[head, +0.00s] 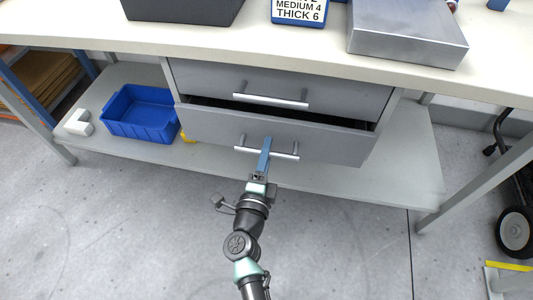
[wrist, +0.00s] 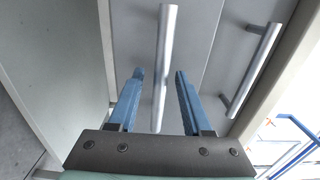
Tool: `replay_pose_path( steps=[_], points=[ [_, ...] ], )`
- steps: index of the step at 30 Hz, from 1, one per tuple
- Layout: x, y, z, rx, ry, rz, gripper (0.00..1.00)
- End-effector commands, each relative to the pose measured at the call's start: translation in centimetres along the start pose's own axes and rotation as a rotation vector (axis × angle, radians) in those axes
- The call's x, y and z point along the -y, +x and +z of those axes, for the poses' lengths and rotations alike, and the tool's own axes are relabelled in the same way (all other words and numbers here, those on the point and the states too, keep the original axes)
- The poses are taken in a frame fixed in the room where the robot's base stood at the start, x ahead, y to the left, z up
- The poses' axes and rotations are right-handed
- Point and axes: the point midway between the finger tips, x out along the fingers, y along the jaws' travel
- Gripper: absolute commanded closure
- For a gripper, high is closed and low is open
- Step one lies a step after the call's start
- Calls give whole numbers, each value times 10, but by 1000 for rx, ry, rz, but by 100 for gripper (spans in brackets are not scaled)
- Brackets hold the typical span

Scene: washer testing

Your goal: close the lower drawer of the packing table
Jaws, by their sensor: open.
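The lower drawer (head: 335,143) of the packing table is pulled partly out, with a dark gap along its top edge below the upper drawer. Its silver bar handle (head: 285,155) runs across its front. My gripper (head: 266,145) is at this handle, left of the drawer's middle. In the wrist view my gripper (wrist: 159,75) is open, with one blue finger on each side of the lower drawer's handle (wrist: 166,45). I cannot tell whether either finger touches the bar or the drawer front.
The upper drawer (head: 350,90) looks shut; its handle (head: 270,100) is just above. A blue bin (head: 140,125) and a white block (head: 78,122) are on the lower shelf (head: 410,165) at left. A table leg (head: 470,178) stands at right. The floor in front looks clear.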

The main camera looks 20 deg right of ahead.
Motion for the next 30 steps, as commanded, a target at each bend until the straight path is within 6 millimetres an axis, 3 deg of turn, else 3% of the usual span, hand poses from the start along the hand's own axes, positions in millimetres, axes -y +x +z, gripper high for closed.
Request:
replay_pose_path(
  steps=[9,17,30],
  points=[
    [0,2,0,0,0,0,52],
    [0,2,0,0,0,0,99],
    [0,2,0,1,0,0,100]
  ],
)
